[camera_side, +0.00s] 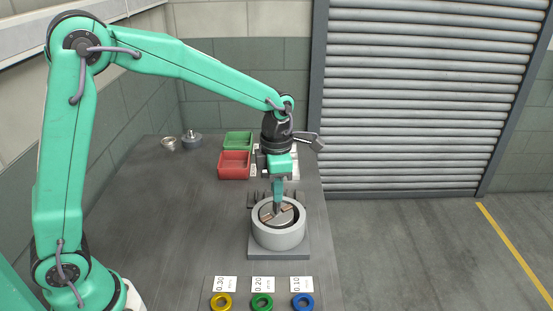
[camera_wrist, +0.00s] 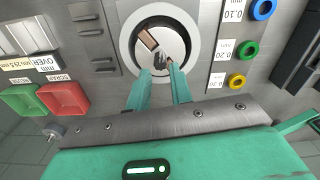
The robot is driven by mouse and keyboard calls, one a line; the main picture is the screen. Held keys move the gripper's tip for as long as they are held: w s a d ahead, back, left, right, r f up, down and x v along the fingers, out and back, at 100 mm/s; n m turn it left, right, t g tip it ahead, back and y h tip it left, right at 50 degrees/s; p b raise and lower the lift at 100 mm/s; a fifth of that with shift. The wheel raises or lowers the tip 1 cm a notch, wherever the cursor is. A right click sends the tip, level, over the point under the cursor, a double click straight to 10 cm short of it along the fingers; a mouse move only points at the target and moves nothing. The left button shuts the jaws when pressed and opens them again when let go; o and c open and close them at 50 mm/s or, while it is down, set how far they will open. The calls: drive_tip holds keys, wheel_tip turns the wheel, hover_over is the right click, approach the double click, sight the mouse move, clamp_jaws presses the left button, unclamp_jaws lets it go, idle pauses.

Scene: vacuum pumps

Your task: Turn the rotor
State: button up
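The pump housing, a grey round ring on a square base (camera_side: 278,236), stands on the bench in the side view; its ring wall also shows in the wrist view (camera_wrist: 124,42). The round metal rotor sits inside it, with brown vanes (camera_wrist: 148,38) in its face. My gripper (camera_side: 277,208) points straight down into the housing from above.
Yellow (camera_side: 221,302), green (camera_side: 262,302) and blue (camera_side: 302,301) rings lie by number labels at the front. Red (camera_side: 234,165) and green (camera_side: 238,141) trays stand behind. Several dark vanes (camera_wrist: 88,23) lie beside the housing. Metal parts (camera_side: 191,139) stand back left. The bench's left is clear.

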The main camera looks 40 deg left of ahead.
drive_tip(key=shift+r, duration=0.5)
drive_tip(key=shift+r, duration=2.9)
drive_tip(key=o, duration=0.4)
drive_tip(key=shift+c, duration=0.2)
drive_tip(key=m, duration=0.2)
drive_tip(key=f+m, duration=0.1)
drive_tip(key=m, duration=0.2)
drive_tip(key=shift+f, duration=0.2)
drive_tip(key=m, duration=0.2)
drive_tip(key=f+m, duration=0.1)
drive_tip(key=m, duration=0.1)
drive_tip(key=shift+f+m, duration=0.1)
drive_tip(key=shift+m, duration=0.2)
